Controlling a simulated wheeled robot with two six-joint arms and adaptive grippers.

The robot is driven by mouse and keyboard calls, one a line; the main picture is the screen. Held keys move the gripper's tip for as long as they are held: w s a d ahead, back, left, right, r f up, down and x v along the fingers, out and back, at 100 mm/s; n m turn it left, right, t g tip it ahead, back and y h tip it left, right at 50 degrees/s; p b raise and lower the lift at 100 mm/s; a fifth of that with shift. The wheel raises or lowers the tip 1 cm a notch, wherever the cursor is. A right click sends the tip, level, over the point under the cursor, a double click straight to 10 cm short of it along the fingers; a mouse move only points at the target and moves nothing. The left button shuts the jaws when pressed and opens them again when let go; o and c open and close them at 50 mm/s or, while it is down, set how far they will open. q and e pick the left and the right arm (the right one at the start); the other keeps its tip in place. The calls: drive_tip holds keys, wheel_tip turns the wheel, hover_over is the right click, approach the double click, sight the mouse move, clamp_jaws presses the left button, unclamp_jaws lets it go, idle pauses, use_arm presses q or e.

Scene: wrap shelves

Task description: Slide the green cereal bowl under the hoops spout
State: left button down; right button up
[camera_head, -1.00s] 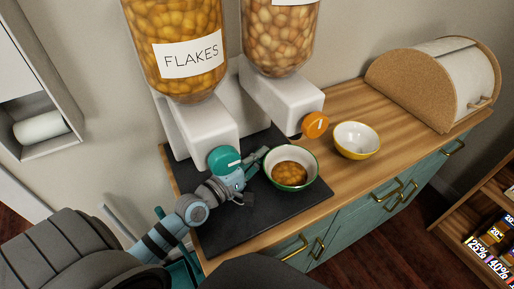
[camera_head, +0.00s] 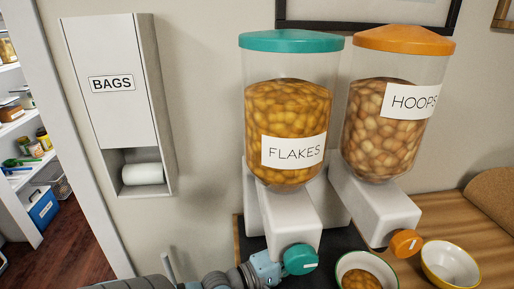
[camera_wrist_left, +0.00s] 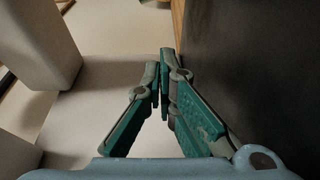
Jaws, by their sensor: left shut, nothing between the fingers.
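The green-rimmed cereal bowl (camera_head: 367,266), holding golden flakes, stands at the lower edge of the head view, partly cut off. It is right of the teal flakes knob (camera_head: 300,259) and left of and below the orange hoops knob (camera_head: 405,243). The hoops dispenser (camera_head: 386,128) has a white spout body (camera_head: 375,209). My left gripper (camera_head: 268,267) is beside the teal knob, to the left of the bowl, with its tips hidden there. In the left wrist view its teal fingers (camera_wrist_left: 163,88) are together and empty. My right gripper is out of view.
The flakes dispenser (camera_head: 288,120) stands left of the hoops one. A yellow bowl (camera_head: 450,264) is right of the green bowl on the wooden counter (camera_head: 460,225). A dark mat (camera_head: 343,238) lies under the dispensers. A bag holder (camera_head: 120,100) hangs on the wall.

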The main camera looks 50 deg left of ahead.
use_arm(q)
drive_tip(key=p+v, duration=0.1)
drive_tip(key=v, duration=1.2)
drive_tip(key=shift+r, duration=0.15)
